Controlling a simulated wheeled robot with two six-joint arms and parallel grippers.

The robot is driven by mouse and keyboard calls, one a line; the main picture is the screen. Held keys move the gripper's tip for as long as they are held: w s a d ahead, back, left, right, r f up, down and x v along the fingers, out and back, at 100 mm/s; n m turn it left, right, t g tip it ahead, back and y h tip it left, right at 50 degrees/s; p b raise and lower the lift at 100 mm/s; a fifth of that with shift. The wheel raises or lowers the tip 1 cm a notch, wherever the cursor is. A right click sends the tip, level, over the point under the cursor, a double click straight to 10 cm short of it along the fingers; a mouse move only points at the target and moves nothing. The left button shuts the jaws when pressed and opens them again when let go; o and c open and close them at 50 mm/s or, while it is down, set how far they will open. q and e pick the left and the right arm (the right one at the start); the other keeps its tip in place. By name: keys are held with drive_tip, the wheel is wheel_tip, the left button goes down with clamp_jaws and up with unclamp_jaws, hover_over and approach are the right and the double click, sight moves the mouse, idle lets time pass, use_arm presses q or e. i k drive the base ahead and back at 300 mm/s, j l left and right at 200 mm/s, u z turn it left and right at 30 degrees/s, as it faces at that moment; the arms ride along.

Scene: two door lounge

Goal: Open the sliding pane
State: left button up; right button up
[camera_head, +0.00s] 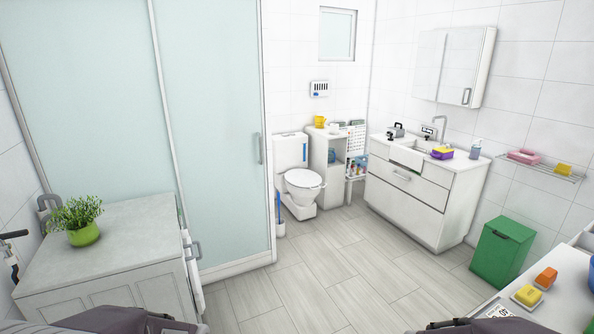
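The sliding pane (212,140) is a tall pale blue-green frosted glass panel in a white frame, at the left. A small upright grey handle (259,148) sits near its right edge. A second frosted pane (85,100) stands to its left, behind the cabinet. The right pane's edge meets the white frame post, and I see no gap there. Dark grey parts of my two arms show at the bottom edge. I cannot make out fingers of either gripper, and nothing of mine touches the pane or its handle.
A low white cabinet (130,236) with a potted plant (80,222) stands before the left pane. A toilet (300,178), a sink unit (420,190) and a green bin (502,252) stand farther right. A counter (568,300) is at bottom right. The middle floor (340,265) is clear.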

sight(208, 53)
drive_tip(key=i, duration=2.05)
